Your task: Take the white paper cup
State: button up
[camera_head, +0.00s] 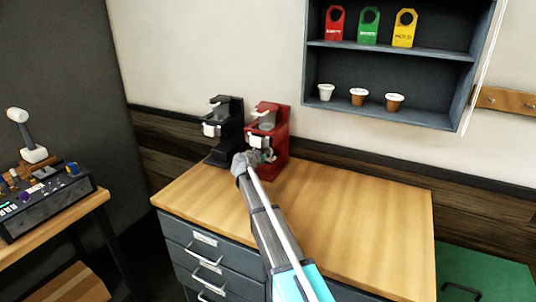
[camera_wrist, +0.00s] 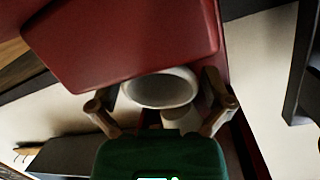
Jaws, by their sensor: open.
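A white paper cup (camera_wrist: 160,88) stands at the red brewer (camera_head: 270,120), seen close up in the wrist view with its round rim toward me. The red brewer (camera_wrist: 120,40) fills the upper part of that view. My gripper (camera_wrist: 163,96) is open, with one finger on each side of the cup. I cannot tell whether either finger touches it. In the head view my gripper (camera_head: 266,157) is at the front of the red brewer and hides most of the cup there.
A black brewer (camera_head: 224,125) stands just left of the red one on the wooden worktop (camera_head: 340,215). The worktop's right part is clear. A wall shelf (camera_head: 390,50) holds small cups and coloured tags. A side table at left holds a dark control box (camera_head: 45,205).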

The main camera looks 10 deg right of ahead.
dwell(0.4)
jog(key=c, duration=0.5)
jog(key=shift+o, duration=0.2)
jog(key=shift+r, duration=0.15)
